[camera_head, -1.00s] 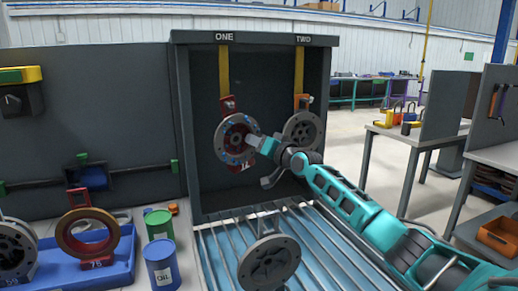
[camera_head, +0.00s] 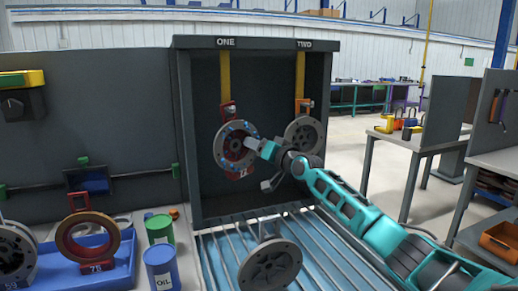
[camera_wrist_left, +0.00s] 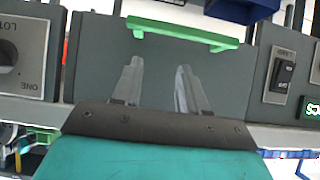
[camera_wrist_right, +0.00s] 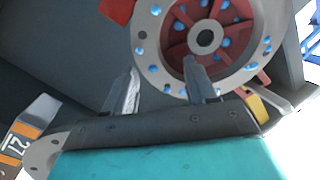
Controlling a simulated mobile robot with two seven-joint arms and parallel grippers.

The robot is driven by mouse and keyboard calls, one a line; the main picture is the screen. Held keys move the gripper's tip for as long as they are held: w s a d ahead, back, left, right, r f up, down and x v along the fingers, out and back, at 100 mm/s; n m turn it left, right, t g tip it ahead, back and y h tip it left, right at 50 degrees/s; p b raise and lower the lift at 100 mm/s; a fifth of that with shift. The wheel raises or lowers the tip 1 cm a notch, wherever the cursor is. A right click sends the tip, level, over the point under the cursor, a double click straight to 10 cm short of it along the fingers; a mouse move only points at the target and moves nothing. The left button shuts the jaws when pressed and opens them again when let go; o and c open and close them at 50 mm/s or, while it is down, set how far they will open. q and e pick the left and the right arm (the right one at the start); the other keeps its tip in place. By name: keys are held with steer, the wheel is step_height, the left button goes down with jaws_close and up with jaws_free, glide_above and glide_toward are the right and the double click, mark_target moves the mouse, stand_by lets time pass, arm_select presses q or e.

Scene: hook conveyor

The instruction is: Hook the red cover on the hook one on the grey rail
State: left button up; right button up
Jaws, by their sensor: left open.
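The red cover (camera_head: 233,146), a grey ring with a red centre and blue dots, is upright below the red hook one (camera_head: 228,109). That hook is on a yellow strap under the grey rail (camera_head: 262,43). The cover seems to hang there; their contact is not clear. My right gripper (camera_head: 252,144) is at the cover's right rim. In the right wrist view its fingers (camera_wrist_right: 160,80) are spread, one overlapping the cover's face (camera_wrist_right: 240,55) and one just outside its rim. My left gripper (camera_wrist_left: 155,85) is open and empty, before a grey panel with a green bar.
Another grey cover (camera_head: 304,135) hangs under orange hook two. A grey disc (camera_head: 270,265) stands over the slatted conveyor (camera_head: 225,250). At left are a blue tray (camera_head: 120,268) with wheels and an oil can (camera_head: 161,268).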

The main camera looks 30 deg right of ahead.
steer(key=shift+o, duration=0.8)
steer(key=s+p, duration=0.1)
steer(key=s, duration=1.2)
steer(key=shift+d+p, duration=0.25)
steer(key=shift+p, duration=0.1)
steer(key=shift+f, duration=0.1)
